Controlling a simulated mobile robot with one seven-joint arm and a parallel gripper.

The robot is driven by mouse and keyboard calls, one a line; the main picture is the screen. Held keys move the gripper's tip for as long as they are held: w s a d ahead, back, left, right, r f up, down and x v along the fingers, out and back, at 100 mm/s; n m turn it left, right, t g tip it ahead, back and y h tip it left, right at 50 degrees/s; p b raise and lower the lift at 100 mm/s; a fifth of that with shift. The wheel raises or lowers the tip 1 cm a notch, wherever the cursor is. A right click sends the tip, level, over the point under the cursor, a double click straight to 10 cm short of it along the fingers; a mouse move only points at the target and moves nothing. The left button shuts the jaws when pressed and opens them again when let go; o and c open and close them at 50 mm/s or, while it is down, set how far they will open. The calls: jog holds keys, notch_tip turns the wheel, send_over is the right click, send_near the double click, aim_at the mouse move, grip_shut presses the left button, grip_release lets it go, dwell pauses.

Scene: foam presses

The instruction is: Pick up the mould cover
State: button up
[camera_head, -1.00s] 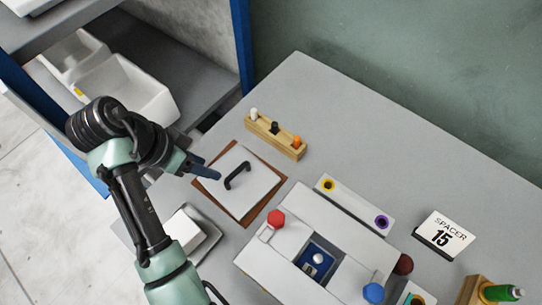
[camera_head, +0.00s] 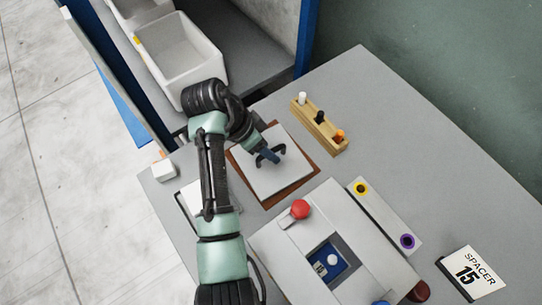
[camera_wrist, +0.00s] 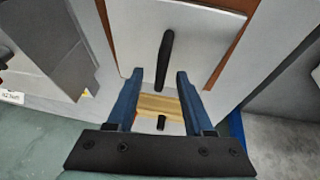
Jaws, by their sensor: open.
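The mould cover (camera_head: 267,182) is a flat pale square plate with a black bar handle (camera_head: 279,151) on top. It lies on a brown mat (camera_head: 264,204) on the grey table. My gripper (camera_head: 270,156), with blue fingers, is over the cover close to its handle. In the wrist view my gripper (camera_wrist: 159,74) is open, fingertips on either side of the line of the black handle (camera_wrist: 166,52). The cover (camera_wrist: 200,50) also shows there. Whether the fingers touch the handle cannot be told.
A wooden rack (camera_head: 318,125) with white, black and orange pegs stands behind the cover. A grey press with a red knob (camera_head: 299,209) is in front. A strip with yellow and purple rings (camera_head: 384,217) and a "SPACER 15" sign (camera_head: 470,273) are at right.

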jog(key=shift+x, duration=1.35)
jog(key=shift+w+r, duration=0.1)
grip_shut()
jog(key=shift+r, duration=0.1)
